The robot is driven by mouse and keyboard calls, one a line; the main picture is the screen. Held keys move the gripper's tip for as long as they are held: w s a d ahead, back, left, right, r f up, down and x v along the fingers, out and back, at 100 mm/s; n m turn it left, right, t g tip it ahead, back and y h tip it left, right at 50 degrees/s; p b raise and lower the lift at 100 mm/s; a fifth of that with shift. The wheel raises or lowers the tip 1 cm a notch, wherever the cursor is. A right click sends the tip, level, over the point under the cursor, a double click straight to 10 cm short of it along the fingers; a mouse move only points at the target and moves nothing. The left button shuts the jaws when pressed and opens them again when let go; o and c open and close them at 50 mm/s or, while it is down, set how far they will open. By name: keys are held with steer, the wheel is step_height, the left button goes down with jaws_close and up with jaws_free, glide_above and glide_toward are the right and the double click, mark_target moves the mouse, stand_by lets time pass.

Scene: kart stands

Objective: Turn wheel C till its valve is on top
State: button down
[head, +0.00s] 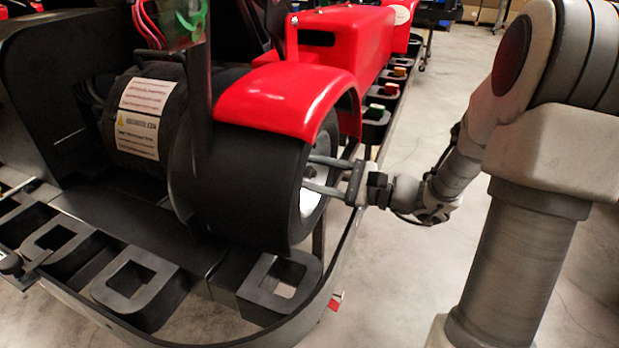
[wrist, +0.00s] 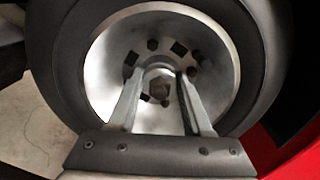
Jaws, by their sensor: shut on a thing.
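A kart wheel with a black tyre (head: 240,190) and a silver rim (head: 311,200) stands under a red fender. No letter shows on it, so I cannot tell from a label that it is wheel C. In the wrist view the silver rim (wrist: 112,75) faces me, with several dark bolts or holes around its hub (wrist: 159,88). I cannot pick out the valve. My gripper (head: 312,173) reaches into the rim from the right. Its two fingers (wrist: 166,76) converge at the hub and are shut on it. They hide part of the rim's lower half.
The red fender (head: 285,95) arches close over the tyre. A black bumper rail (head: 345,240) with hollow black blocks (head: 139,286) curves around the kart below the wheel. The grey floor (head: 410,270) right of the kart is clear up to my arm.

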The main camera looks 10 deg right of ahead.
steer(key=shift+f+n+b, duration=0.15)
steer(key=shift+n+b, duration=0.2)
steer(key=shift+n, duration=0.15)
steer(key=c, duration=0.7)
jaws_free()
steer(key=shift+o, duration=0.2)
steer(key=p+v, duration=0.3)
steer(key=v, duration=1.4)
steer(key=shift+s+d, duration=0.15)
steer(key=shift+s, duration=0.05)
